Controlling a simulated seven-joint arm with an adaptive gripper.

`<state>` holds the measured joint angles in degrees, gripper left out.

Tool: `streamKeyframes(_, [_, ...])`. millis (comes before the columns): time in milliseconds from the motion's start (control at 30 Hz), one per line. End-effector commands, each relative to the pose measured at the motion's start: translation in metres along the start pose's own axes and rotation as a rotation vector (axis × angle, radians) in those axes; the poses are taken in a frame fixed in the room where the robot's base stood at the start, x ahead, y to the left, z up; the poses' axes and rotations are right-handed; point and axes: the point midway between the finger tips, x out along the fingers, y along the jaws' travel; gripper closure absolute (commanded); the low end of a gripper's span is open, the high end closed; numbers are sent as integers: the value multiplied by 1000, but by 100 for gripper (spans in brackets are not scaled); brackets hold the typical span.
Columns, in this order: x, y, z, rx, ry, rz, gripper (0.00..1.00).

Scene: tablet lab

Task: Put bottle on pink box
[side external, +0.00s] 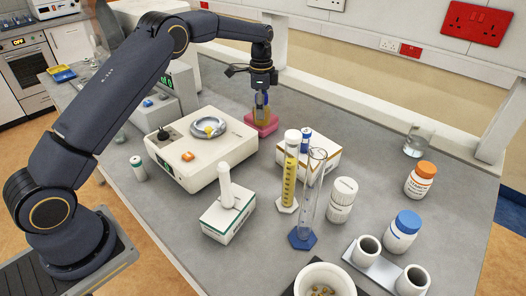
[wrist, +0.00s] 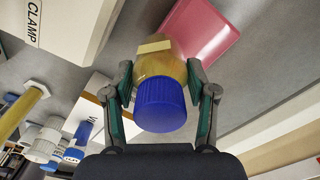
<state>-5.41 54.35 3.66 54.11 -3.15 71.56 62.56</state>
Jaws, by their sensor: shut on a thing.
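The bottle (wrist: 158,65) is amber with a pale label and a ribbed blue cap (wrist: 161,104). My gripper (wrist: 160,84) is shut on it, with one green-padded finger on each side. In the side external view my gripper (side external: 261,98) points down at the far part of the bench, and the bottle (side external: 262,113) shows below it, partly hidden by the fingers. The pink box (side external: 265,125) is directly below the bottle there. In the wrist view the pink box (wrist: 205,30) lies just beyond the bottle's lower end. I cannot tell whether bottle and box touch.
A white machine (side external: 207,153) with a round metal plate stands left of the pink box. A white carton (side external: 316,150), a yellow-filled cylinder (side external: 289,180) and a clear cylinder (side external: 311,200) stand nearer the camera. The bench right of the pink box is clear.

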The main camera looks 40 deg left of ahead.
Motion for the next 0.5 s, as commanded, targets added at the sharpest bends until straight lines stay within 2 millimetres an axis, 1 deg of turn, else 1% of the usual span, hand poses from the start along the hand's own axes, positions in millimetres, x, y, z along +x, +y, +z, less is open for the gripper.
streamKeyframes(200, [3, 0, 0, 0, 0, 0, 87])
streamKeyframes(233, [3, 0, 0, 0, -1, 1, 40])
streamKeyframes(433, [3, 0, 0, 0, -1, 1, 19])
streamKeyframes(500, [3, 0, 0, 0, -1, 1, 18])
